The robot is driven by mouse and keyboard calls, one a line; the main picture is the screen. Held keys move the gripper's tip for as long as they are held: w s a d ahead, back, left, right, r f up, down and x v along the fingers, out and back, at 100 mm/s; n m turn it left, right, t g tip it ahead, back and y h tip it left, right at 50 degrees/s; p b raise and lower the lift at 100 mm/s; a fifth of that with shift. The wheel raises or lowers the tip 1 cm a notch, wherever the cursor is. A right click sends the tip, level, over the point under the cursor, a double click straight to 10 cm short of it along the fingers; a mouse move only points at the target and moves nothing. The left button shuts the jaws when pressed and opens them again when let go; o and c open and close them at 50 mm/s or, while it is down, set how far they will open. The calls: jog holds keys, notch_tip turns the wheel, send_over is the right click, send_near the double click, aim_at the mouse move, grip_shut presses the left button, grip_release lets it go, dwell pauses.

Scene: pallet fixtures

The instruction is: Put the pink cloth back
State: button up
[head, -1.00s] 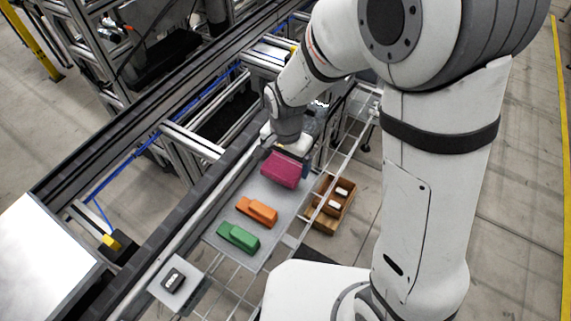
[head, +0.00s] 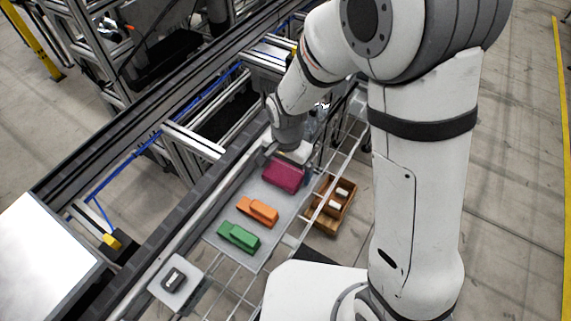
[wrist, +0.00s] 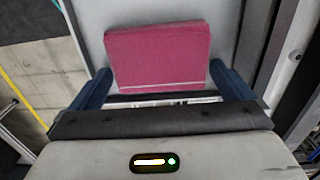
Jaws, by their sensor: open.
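The pink cloth (head: 284,177), a folded magenta block, lies on the grey tray (head: 234,203) at its far end, beyond the orange item. It also shows in the wrist view (wrist: 158,52), flat, with its near edge towards my gripper. My gripper (head: 288,158) is at the cloth's far end in the head view. In the wrist view my gripper (wrist: 160,72) has its two dark blue fingers spread wide, one near each side of the cloth's near edge. Visible gaps separate the fingers from the cloth, and nothing is held.
An orange item (head: 258,211) and a green item (head: 238,237) lie nearer on the same tray. A small plate with a dark object (head: 173,280) is at the near left. A brown box (head: 333,204) with white items stands right of the wire rail. A conveyor rail runs along the left.

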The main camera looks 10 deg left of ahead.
aim_at(287, 169)
notch_tip(287, 169, up, 12)
jog(key=s+d+r+n+t, duration=0.1)
jog(key=s+d+r, duration=0.1)
jog(key=d, duration=0.5)
jog(key=s+d+r+n+t, duration=0.1)
jog(key=s+d+r+n, duration=0.1)
jog(key=d, duration=0.5)
jog(key=s+d+r+n, duration=0.1)
jog(key=s+d+r, duration=0.2)
jog(key=s+d, duration=0.2)
jog(key=d, duration=0.3)
jog(key=shift+r+t, duration=0.4)
jog(key=shift+s, duration=0.1)
